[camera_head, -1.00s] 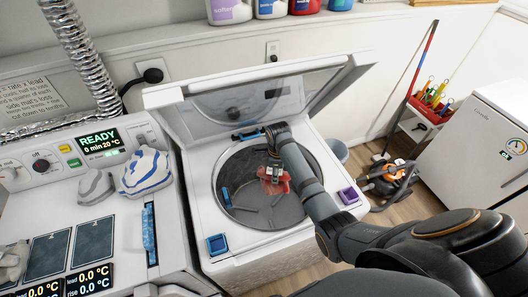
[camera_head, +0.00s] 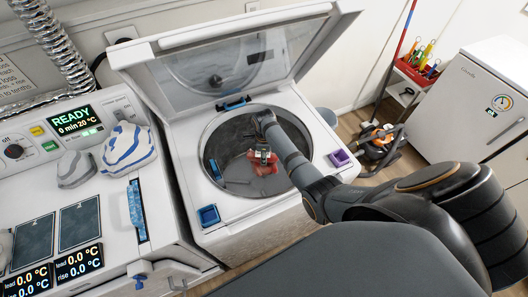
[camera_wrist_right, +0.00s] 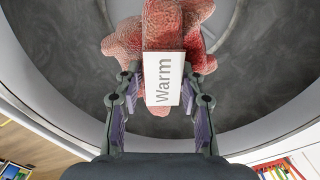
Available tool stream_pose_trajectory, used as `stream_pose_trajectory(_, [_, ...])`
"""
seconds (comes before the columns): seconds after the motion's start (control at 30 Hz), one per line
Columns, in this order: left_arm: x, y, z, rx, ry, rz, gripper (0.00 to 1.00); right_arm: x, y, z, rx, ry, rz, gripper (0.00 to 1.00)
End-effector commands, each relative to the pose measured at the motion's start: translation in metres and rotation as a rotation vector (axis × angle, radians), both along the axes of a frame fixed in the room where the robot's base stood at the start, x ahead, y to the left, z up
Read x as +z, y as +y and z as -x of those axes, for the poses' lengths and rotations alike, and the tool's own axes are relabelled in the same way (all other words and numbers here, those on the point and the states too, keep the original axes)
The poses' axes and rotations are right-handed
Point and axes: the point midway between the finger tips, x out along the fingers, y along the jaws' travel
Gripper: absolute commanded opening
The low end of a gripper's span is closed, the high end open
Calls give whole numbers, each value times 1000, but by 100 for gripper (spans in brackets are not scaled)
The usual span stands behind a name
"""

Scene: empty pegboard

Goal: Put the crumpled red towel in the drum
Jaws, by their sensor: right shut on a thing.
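The crumpled red towel (camera_head: 263,162) is within the round opening of the washer drum (camera_head: 232,181), near its middle in the head view. How deep it sits there I cannot tell. My right gripper (camera_head: 263,154) reaches over the rim from the right and is shut on the towel. In the right wrist view the towel (camera_wrist_right: 127,42) bulges out beyond the fingers (camera_wrist_right: 163,92), with the grey drum wall (camera_wrist_right: 60,55) around it. A white tag (camera_wrist_right: 164,78) reading "Warm" faces that camera and hides part of the towel. My left gripper is not in view.
The washer's lid (camera_head: 232,62) is raised behind the opening. A blue tray (camera_head: 209,215) and a purple one (camera_head: 340,158) sit on its rim. A panel reading "READY" (camera_head: 75,117) and a striped cloth (camera_head: 128,148) are at left. A white fridge (camera_head: 460,110) is at right.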

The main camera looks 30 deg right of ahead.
Motion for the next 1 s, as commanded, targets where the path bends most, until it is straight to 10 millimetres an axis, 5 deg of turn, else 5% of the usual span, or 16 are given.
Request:
stream_pose_trajectory(0.2, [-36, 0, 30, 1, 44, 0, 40, -45, 0, -1, 0, -1, -1, 0])
stream_pose_trajectory(0.5, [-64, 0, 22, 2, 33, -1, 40, -86, 0, -1, 0, -2, 0, 0])
stream_pose_trajectory(0.97, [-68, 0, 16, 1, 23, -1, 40, -93, 0, -1, 0, -3, -1, 0])
stream_pose_trajectory(1.0, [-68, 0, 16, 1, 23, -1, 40, -93, 0, -1, 0, -2, 0, 43])
